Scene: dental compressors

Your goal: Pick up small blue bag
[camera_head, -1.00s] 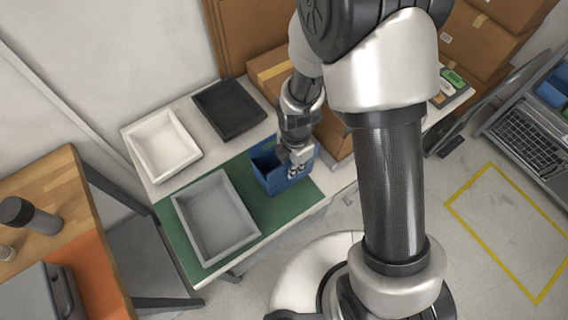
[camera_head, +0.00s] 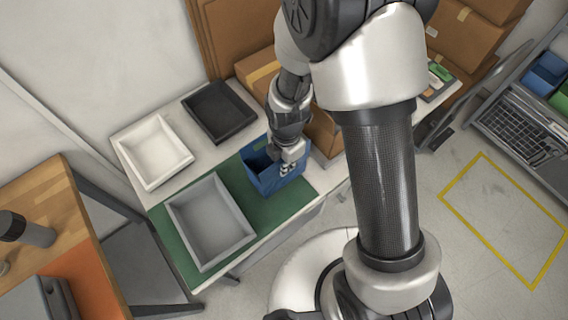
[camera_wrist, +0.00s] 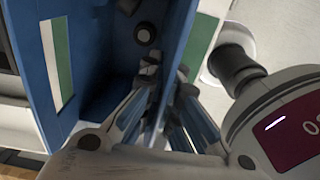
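I see no separate small bag; the blue thing here is an open, box-shaped blue container (camera_head: 268,181) on the green mat (camera_head: 172,236). In the wrist view the container (camera_wrist: 105,30) fills the left and middle, with a white-and-green patch on its wall. My gripper (camera_head: 287,170) is at the container's right side. In the wrist view my gripper (camera_wrist: 167,68) points down with its fingertips apart, one on each side of a blue wall. Whether the fingers touch the wall is hard to tell. A small dark round piece (camera_wrist: 144,33) shows inside the container.
A grey tray (camera_head: 243,240) stands beside the container on the mat. A white tray (camera_head: 119,148) and a black tray (camera_head: 190,119) stand behind on the table. Cardboard boxes (camera_head: 327,133) stand close to the right. A grey device with a dark red screen (camera_wrist: 288,130) shows at the wrist view's right.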

